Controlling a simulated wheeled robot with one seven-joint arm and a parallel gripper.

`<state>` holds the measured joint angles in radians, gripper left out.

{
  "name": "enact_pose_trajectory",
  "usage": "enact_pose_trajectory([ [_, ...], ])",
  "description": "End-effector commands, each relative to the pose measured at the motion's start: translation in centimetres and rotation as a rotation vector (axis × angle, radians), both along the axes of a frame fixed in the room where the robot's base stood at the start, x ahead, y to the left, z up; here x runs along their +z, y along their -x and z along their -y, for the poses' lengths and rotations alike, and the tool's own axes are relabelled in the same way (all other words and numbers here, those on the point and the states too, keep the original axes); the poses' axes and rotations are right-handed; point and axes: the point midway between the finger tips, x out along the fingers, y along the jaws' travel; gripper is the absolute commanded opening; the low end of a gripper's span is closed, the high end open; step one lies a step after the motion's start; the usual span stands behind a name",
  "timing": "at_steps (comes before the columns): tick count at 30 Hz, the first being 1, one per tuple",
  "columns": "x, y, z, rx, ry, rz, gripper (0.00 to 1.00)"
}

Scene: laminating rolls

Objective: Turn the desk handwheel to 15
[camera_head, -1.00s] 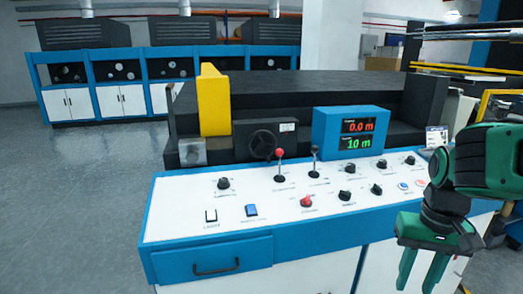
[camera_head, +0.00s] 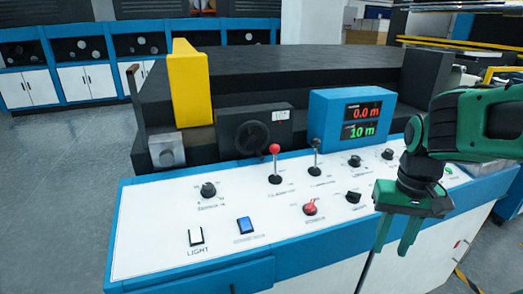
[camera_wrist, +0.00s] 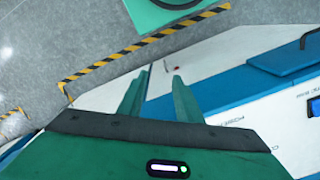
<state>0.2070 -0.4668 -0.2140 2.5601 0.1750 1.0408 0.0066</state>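The handwheel (camera_head: 252,137) is a black wheel on the front of a dark box at the back of the control desk (camera_head: 145,220). A small white label is on the box beside it; its reading is too small to make out. My gripper (camera_head: 393,247) is green, points down and is at the desk's right front, well to the right of the handwheel. In the wrist view its two fingers (camera_wrist: 153,88) are apart with nothing between them. The handwheel is not in the wrist view.
A red-knobbed lever (camera_head: 275,150) and a black-knobbed lever (camera_head: 316,145) stand up in front of the handwheel. A blue display box (camera_head: 325,115) reads 0.0 m and 10 m. A yellow block (camera_head: 188,85) stands at left. Several knobs and buttons cover the white panel.

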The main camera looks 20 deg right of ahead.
Motion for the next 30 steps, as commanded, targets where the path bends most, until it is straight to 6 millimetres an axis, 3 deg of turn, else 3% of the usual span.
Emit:
enact_pose_trajectory([
  [2,0.7,0.5,0.0,0.008,-0.001,0.020,0.32],
  [5,2.0,-2.3,-0.1,0.038,-0.003,0.059,0.32],
  [8,4.3,-8.2,-0.7,0.105,-0.014,0.131,0.32],
  [11,7.3,-15.4,-2.5,0.192,-0.038,0.223,0.32],
  [15,11.2,-24.5,-6.4,0.314,-0.086,0.344,0.32],
  [18,13.3,-29.1,-9.3,0.389,-0.123,0.408,0.32],
  [23,15.4,-33.1,-12.6,0.463,-0.167,0.466,0.32],
  [26,15.7,-34.0,-13.6,0.482,-0.179,0.479,0.32],
  [30,14.6,-34.5,-14.0,0.485,-0.183,0.479,0.32],
])
